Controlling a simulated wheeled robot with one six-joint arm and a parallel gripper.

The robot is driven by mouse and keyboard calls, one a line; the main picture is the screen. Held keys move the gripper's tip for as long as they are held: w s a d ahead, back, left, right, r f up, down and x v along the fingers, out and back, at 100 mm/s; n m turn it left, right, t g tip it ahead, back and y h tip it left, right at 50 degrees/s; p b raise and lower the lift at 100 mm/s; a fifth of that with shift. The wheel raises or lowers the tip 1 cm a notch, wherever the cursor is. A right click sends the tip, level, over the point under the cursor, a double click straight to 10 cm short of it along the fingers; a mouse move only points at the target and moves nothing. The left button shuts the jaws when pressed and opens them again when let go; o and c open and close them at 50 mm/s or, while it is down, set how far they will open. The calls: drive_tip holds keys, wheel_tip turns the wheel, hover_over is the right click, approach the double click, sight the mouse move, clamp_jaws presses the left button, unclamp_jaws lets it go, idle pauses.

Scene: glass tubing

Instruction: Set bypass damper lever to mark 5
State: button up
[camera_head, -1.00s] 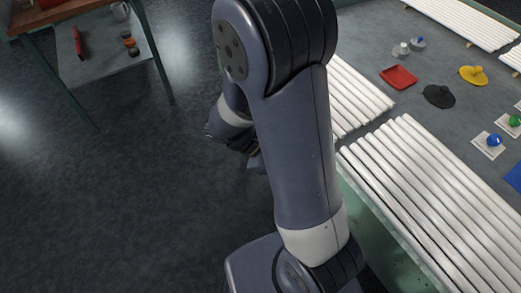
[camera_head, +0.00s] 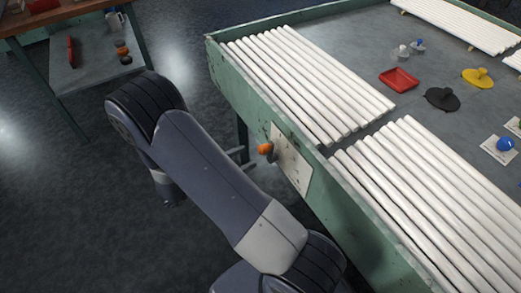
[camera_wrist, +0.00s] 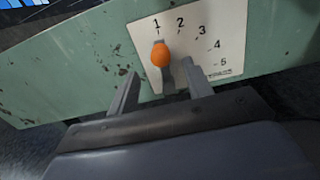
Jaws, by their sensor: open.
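The bypass damper lever has an orange knob (camera_wrist: 161,55) on a grey arm and is mounted on a white scale plate (camera_wrist: 225,40) marked 1 to 5. The lever points at or close to mark 1. In the head view the orange knob (camera_head: 265,149) stands out from the plate (camera_head: 291,160) on the bench's green side. My gripper (camera_wrist: 160,70) is open, with one finger on each side of the lever, apart from the knob. In the head view my gripper (camera_head: 240,158) is partly hidden by my arm.
The green-sided bench (camera_head: 225,70) carries rows of white tubes (camera_head: 300,75), a red tray (camera_head: 399,78) and coloured knobbed pieces. A shelf table (camera_head: 95,65) stands at the upper left. The floor between them is clear.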

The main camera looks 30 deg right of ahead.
sight(262, 150)
drive_tip(key=d, duration=0.6)
drive_tip(key=shift+w+d, duration=0.1)
drive_tip(key=shift+d, duration=0.25)
drive_tip(key=shift+c, duration=0.3)
clamp_jaws()
